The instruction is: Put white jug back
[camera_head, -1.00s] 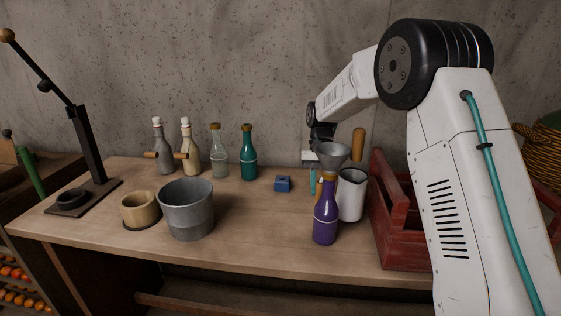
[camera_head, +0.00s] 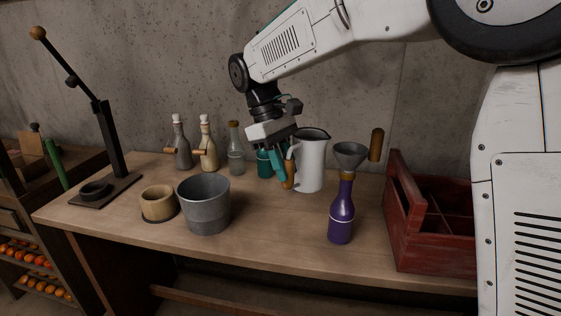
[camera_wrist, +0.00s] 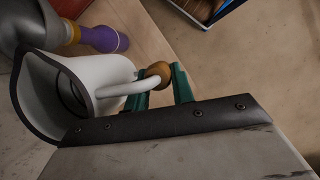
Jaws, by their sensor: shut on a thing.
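The white jug (camera_head: 311,162) has a dark rim and a brown grip on its handle. It stands upright at the back middle of the bench in the head view; whether its base touches the bench I cannot tell. My gripper (camera_head: 283,178) is at the jug's left side, shut on the handle. In the wrist view the teal fingers (camera_wrist: 168,88) are at the brown handle grip, and the jug (camera_wrist: 100,72) shows its open mouth to the left. The blue block seen earlier is hidden in the head view.
A purple bottle (camera_head: 341,217) with a grey funnel (camera_head: 350,155) in its neck stands right of the jug. A red crate (camera_head: 432,240) is farther right. A metal bucket (camera_head: 204,207) and wooden cup (camera_head: 158,204) are at left. Bottles (camera_head: 236,150) line the back. The front middle is clear.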

